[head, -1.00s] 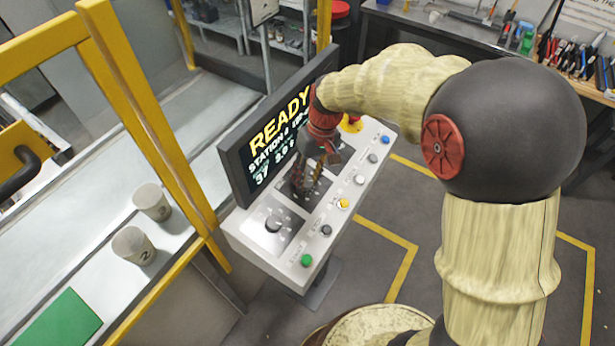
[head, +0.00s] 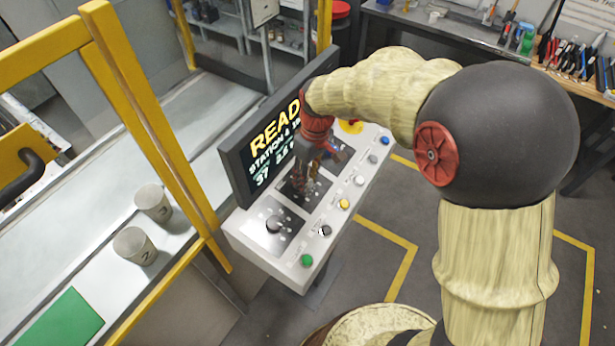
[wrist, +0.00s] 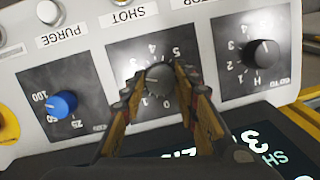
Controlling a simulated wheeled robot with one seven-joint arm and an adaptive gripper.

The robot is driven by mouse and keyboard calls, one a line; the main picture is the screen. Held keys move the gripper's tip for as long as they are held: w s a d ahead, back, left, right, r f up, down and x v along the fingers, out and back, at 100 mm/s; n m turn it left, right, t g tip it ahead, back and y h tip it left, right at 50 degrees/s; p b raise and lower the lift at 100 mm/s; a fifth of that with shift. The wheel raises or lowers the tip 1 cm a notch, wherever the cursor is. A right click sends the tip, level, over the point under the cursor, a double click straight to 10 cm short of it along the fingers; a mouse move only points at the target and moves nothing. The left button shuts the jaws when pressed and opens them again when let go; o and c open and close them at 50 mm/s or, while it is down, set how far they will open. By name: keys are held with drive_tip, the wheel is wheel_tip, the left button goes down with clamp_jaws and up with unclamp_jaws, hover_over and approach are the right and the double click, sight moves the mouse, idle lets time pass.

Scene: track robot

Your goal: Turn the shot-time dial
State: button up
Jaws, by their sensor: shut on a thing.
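The control panel (head: 238,226) stands below a dark screen showing green and yellow text. In the wrist view, upside down, the middle dial (wrist: 154,76) is a grey knob on a dark plate with numbers up to 5. A label reading SHOT is beside this plate. My gripper (wrist: 158,84) has its two fingers on either side of this knob and is shut on it. In the head view my gripper (head: 302,190) reaches down to the middle plate, and its fingers and wrist hide the knob there.
A black knob (wrist: 262,53) and a blue knob (wrist: 62,104) sit on the neighbouring plates. Several push buttons line the panel's front, including a green one (head: 306,260). The screen (head: 245,160) rises close behind my gripper. Two cups (head: 135,246) stand behind the yellow frame (head: 150,130).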

drive_tip(key=n+t+h, duration=0.1)
drive_tip(key=n, duration=0.5)
drive_tip(key=shift+a+r+p, duration=0.1)
drive_tip(key=shift+p, duration=0.3)
drive_tip(key=n, duration=0.3)
drive_tip(key=shift+s+n+t+p, duration=0.1)
drive_tip(key=shift+n+t+p, duration=0.55)
drive_tip(key=shift+n+t, duration=0.05)
drive_tip(key=shift+n, duration=1.1)
drive_tip(key=o, duration=1.2)
drive_tip(key=shift+c, duration=0.2)
wheel_tip(320, 180, up, 12)
drive_tip(key=s, duration=0.2)
drive_tip(key=shift+a, duration=0.15)
